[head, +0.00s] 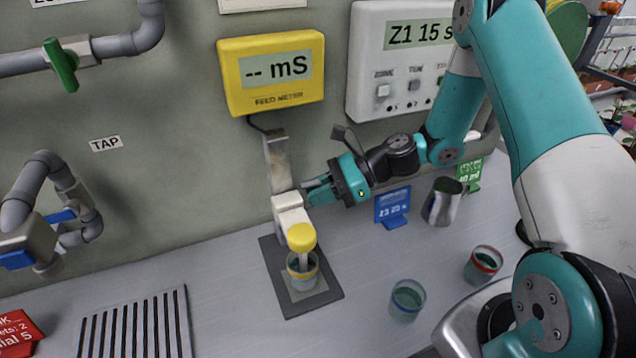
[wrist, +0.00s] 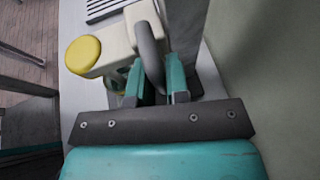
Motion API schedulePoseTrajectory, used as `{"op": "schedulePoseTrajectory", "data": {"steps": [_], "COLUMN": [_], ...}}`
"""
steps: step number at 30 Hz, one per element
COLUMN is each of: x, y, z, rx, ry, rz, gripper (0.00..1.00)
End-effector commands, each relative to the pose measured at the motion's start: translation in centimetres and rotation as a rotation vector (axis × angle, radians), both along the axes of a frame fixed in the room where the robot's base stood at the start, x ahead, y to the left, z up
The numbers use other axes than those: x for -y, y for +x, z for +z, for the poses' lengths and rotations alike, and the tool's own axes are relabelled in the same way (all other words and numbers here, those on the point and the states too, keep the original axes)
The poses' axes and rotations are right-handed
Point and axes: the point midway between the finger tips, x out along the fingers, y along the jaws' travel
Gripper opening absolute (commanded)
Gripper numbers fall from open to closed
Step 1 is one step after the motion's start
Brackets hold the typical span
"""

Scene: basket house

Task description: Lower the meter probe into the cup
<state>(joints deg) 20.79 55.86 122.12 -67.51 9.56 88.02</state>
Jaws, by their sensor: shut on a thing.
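The meter probe has a yellow cap (head: 301,237) on a white arm (head: 290,213) that runs along a metal post (head: 277,162). Its pale shaft points down over the yellow-banded cup (head: 302,272), which stands on a dark base plate (head: 322,296). I cannot tell how deep the tip sits. My gripper (head: 316,188) is beside the post, on its right. In the wrist view, my gripper (wrist: 160,82) is shut on the grey curved handle (wrist: 149,52) of the white arm, with the yellow cap (wrist: 83,54) to the left. The yellow feed meter (head: 271,73) reads "-- mS".
A blue-rimmed cup (head: 407,300) and a red-rimmed cup (head: 483,265) stand to the right. A metal jug (head: 442,202), a blue card (head: 392,205) and a green card (head: 468,170) are behind them. A slotted drain (head: 135,325) and tap (head: 28,240) are on the left.

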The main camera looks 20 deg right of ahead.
Motion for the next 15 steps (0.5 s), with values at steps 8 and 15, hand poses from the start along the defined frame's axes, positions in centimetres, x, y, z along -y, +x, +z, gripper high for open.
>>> {"op": "schedulePoseTrajectory", "data": {"steps": [8, 15], "x": [0.10, 0.02], "y": [0.14, 0.09], "z": [0.16, 0.17], "rx": [0.006, 0.004], "ry": [-0.002, -0.001], "rz": [-0.004, -0.002], "gripper": [0.27, 0.39]}}
